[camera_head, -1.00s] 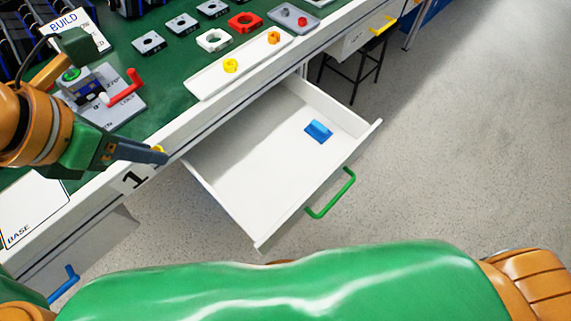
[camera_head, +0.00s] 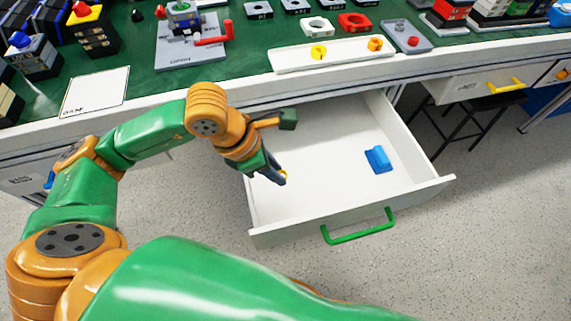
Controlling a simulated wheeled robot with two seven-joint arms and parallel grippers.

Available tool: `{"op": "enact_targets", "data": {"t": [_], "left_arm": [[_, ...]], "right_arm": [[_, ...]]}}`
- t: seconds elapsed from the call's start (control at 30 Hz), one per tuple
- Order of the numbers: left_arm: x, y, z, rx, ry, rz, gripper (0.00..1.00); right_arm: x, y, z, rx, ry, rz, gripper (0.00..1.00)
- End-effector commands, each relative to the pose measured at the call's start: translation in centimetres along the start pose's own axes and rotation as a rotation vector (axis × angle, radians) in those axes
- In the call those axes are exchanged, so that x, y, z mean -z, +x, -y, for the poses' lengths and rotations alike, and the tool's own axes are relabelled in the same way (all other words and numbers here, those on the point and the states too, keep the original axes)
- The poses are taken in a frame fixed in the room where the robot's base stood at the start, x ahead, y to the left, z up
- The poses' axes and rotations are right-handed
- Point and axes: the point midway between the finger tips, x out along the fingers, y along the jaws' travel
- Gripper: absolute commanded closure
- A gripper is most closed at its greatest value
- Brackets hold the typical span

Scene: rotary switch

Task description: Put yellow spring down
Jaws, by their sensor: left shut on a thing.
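My left gripper (camera_head: 279,177) is over the left part of the open white drawer (camera_head: 330,205), pointing down and to the right. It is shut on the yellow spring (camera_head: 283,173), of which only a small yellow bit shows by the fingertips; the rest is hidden. I cannot tell whether the spring touches the drawer floor. A blue block (camera_head: 378,159) lies in the right part of the drawer. My right gripper is not in view.
The drawer has a green handle (camera_head: 358,228) at its front. Above it, the green bench holds a white tray (camera_head: 345,54) with yellow and orange parts, and a switch fixture (camera_head: 190,30) with a red lever. The drawer's middle is clear. A black stool (camera_head: 470,120) stands at right.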

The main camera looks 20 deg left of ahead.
Motion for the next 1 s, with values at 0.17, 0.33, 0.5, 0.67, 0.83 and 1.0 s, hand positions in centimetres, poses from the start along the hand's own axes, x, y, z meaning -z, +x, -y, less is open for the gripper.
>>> {"op": "enact_targets", "data": {"t": [0.17,0.33,0.5,0.67,0.83,1.0], "left_arm": [[-0.5,3.0,-0.9,-0.001,-0.002,0.0,1.0],[0.2,5.7,-1.2,-0.001,-0.003,-0.004,1.0],[0.5,6.5,-1.3,-0.005,0.0,0.0,1.0],[0.5,6.6,-1.3,-0.005,-0.001,0.0,1.0],[0.6,6.8,-1.3,-0.004,-0.001,0.0,0.63],[0.6,6.7,-1.2,-0.004,-0.001,0.0,0.43]], "right_arm": [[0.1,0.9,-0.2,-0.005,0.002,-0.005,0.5],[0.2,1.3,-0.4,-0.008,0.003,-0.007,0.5],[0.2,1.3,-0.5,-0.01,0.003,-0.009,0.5],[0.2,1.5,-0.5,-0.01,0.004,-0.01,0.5],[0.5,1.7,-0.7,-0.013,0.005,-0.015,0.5],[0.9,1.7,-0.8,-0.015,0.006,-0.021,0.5]]}}
